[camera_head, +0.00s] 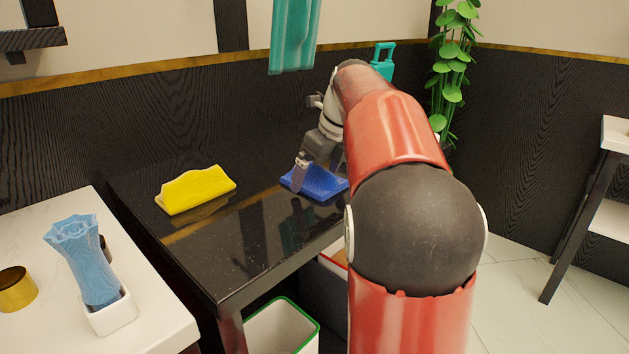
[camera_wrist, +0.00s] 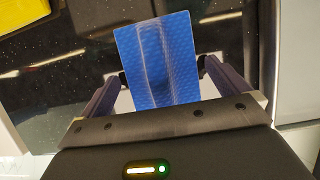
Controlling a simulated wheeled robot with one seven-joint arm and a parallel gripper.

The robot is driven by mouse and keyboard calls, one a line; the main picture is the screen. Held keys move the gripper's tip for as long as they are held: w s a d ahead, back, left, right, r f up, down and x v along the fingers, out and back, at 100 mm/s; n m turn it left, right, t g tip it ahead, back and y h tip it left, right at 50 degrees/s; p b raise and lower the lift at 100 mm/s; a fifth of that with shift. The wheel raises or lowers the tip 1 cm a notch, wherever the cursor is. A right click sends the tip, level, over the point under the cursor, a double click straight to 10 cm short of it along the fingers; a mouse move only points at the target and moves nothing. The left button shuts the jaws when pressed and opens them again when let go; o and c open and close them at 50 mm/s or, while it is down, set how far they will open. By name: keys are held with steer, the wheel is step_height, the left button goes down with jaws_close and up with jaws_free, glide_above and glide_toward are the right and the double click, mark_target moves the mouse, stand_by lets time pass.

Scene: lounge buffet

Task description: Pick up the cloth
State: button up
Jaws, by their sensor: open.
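A blue folded cloth (camera_head: 318,185) with a raised ridge lies on the dark glossy table (camera_head: 235,262). A yellow folded cloth (camera_head: 196,188) of similar shape lies to its left on the same table. My gripper (camera_head: 312,172) is at the blue cloth, pointing down, with its fingers apart. In the wrist view the blue cloth (camera_wrist: 157,62) shows between and beyond the two open fingers, its ridge running between them. I cannot tell whether the fingers touch it. Part of the yellow cloth (camera_wrist: 24,5) shows at the top left there.
A teal towel (camera_head: 293,35) hangs above the table. A white counter (camera_head: 150,325) at left holds a blue vase (camera_head: 82,262) and a gold cup (camera_head: 17,289). A white bin with green rim (camera_head: 283,328) stands below. The table between the cloths is clear.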

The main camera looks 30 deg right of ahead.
steer(key=shift+f, duration=0.1)
steer(key=c, duration=0.8)
